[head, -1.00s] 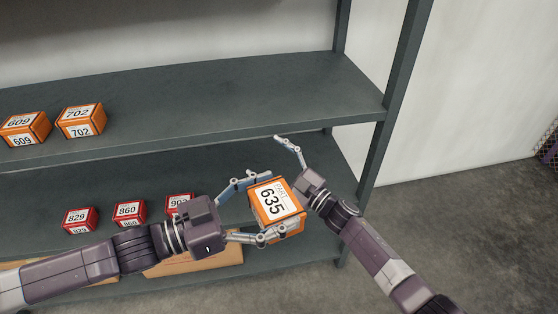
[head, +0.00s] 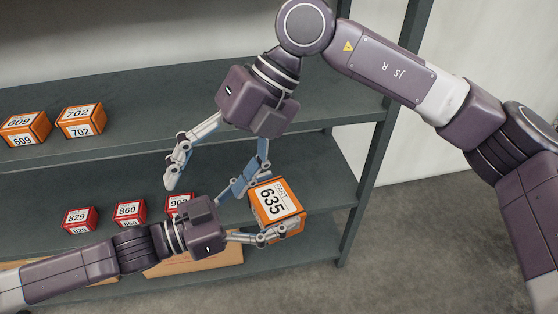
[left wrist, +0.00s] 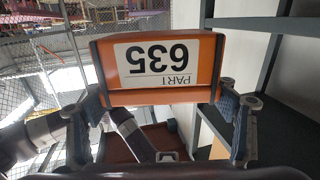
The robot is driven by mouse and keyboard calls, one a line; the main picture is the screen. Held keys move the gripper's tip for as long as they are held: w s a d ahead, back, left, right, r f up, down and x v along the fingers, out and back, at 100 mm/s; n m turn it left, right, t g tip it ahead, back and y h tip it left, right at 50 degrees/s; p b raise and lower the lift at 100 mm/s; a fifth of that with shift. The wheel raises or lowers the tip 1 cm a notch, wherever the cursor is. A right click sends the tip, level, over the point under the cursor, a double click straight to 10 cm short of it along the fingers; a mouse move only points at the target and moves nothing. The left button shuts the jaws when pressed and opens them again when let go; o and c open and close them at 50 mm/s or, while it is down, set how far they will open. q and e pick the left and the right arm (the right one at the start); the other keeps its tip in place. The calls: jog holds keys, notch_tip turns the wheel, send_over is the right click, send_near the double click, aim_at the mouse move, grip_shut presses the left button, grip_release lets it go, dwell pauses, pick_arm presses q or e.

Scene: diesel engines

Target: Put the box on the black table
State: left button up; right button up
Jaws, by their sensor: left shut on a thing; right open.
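The orange box (head: 278,204), with a white label reading 635, is held by my left gripper (head: 268,212) in front of the lower shelf. In the left wrist view the box (left wrist: 160,68) sits between both fingers, its label upside down. My right gripper (head: 212,180) is open and empty, pointing down above and left of the box, in front of the shelving. One of its fingers overlaps the left gripper's upper finger in the picture, so I cannot tell whether they touch. I cannot make out a black table in these views.
Grey shelving (head: 300,95) fills the left and middle. Two orange boxes (head: 80,121) stand on its upper shelf. Red boxes (head: 80,220) stand on the shelf below, with a cardboard-coloured box (head: 200,260) lower down. Bare floor (head: 420,215) lies right of the shelf post.

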aim_at(275, 200)
pick_arm(q)
jog(key=shift+r, duration=0.15)
pick_arm(e)
jog(key=w+d+t+h, duration=0.3)
jog(key=d+t+h, duration=0.25)
jog(key=d, duration=0.55)
jog(key=shift+g, duration=0.25)
jog(key=f, duration=0.3)
jog(key=w+f, duration=0.1)
jog(key=f, duration=0.3)
jog(key=a+f, duration=0.1)
jog(key=f, duration=0.2)
jog(key=shift+w+a+f, duration=0.1)
jog(key=shift+w+f, duration=0.2)
jog(key=shift+f, duration=0.1)
jog(key=shift+c, duration=0.6)
jog(key=c, duration=1.5)
pick_arm(q)
jog(key=o, duration=1.7)
pick_arm(e)
jog(key=shift+c, duration=0.5)
